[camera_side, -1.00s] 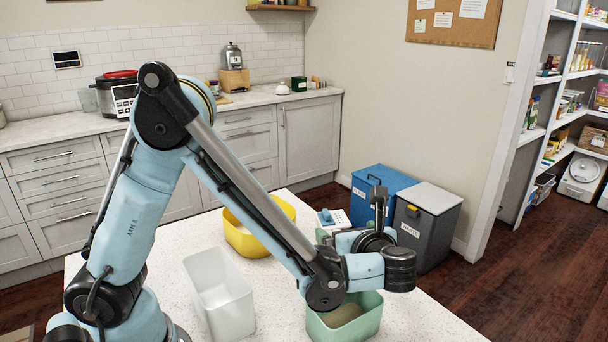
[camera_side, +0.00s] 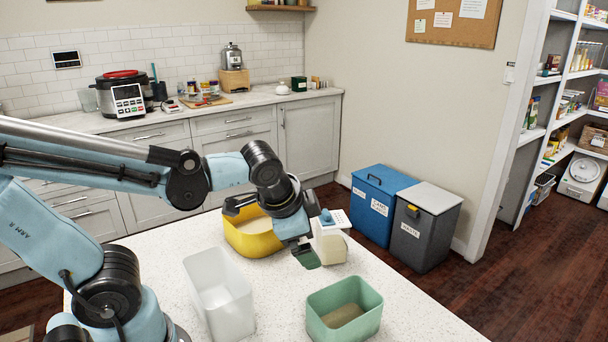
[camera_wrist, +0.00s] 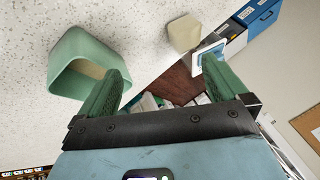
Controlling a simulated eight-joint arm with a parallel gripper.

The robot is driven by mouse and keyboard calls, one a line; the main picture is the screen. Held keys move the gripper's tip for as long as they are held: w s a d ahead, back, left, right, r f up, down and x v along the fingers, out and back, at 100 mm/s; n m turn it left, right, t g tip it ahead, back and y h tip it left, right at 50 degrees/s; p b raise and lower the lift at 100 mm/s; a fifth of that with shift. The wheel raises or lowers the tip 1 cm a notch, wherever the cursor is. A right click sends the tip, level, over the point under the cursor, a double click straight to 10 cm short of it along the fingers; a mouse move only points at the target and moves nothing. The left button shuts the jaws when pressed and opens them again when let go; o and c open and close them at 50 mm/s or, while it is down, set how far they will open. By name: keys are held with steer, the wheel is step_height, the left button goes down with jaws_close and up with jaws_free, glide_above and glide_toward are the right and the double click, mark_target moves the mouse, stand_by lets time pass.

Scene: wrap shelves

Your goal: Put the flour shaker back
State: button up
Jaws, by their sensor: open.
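The flour shaker, seemingly the cream box (camera_side: 331,249) with a white dotted lid and blue knob, stands upright on the pale worktop, right of the yellow bin. In the wrist view its cream body (camera_wrist: 184,33) lies beyond my fingers, toward the top. My gripper (camera_side: 306,257) is just left of the shaker in the side view, green fingers pointing down; one finger is hidden there. In the wrist view my gripper (camera_wrist: 160,82) has its two green fingers wide apart with nothing between them. I cannot tell whether a finger touches the shaker.
A green bin (camera_side: 368,298) with beige contents stands at the worktop's front right; a white bin (camera_side: 237,303) is left of it. The yellow bin (camera_side: 252,242) is behind my gripper. Blue and grey waste bins stand on the floor beyond. Worktop between the bins is clear.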

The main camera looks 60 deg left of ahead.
steer(key=n, duration=0.2)
steer(key=s+n+t+h, duration=0.1)
steer(key=n+h, duration=0.1)
steer(key=n, duration=0.1)
steer(key=shift+s+d+r+n+t, duration=0.3)
steer(key=shift+s+d+r, duration=0.05)
steer(key=shift+r, duration=0.05)
